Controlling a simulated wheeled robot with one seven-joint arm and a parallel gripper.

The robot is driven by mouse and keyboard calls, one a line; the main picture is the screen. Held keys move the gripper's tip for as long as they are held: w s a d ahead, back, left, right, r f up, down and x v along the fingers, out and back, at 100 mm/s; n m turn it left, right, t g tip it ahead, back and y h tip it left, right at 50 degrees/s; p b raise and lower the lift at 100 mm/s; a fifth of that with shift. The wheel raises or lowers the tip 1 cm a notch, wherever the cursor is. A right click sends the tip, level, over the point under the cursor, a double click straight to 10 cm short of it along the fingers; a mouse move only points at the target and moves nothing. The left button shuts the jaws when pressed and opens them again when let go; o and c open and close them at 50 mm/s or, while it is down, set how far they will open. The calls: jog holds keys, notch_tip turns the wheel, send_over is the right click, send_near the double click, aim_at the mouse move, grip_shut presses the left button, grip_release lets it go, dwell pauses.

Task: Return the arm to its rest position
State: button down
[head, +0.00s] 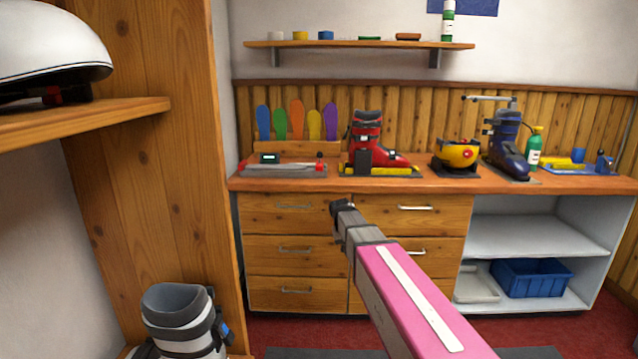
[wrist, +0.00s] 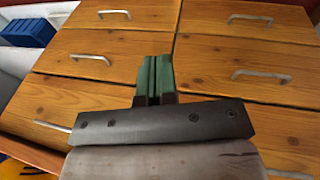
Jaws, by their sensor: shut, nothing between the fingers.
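My arm, with a pink link, reaches forward from the lower right in the head view. My gripper (head: 342,207) is at its far end, in front of the wooden drawers (head: 290,243) and below the bench top. In the wrist view my gripper (wrist: 154,78) shows two green fingers side by side, shut with nothing between them. The drawer fronts (wrist: 95,98) with metal handles fill the view behind the fingers. No contact with them can be made out.
The bench top (head: 230,184) holds a red ski boot (head: 367,135), a blue boot (head: 508,140), a yellow-and-black helmet-like item (head: 456,155) and tools. A blue bin (head: 530,278) sits in the open shelving at right. A tall wooden shelf unit (head: 150,190) stands close at left.

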jog(key=s+d+f, duration=0.2)
jog(key=s+f, duration=0.1)
jog(key=s, duration=0.4)
jog(key=s+d+f+g+y, duration=0.1)
jog(key=s+d+f, duration=0.2)
jog(key=s, duration=0.5)
jog(key=s+d+f+g+y, duration=0.1)
jog(key=s+d+f, duration=0.1)
jog(key=s+f, duration=0.3)
jog(key=s, duration=0.3)
jog(key=shift+d+m, duration=0.4)
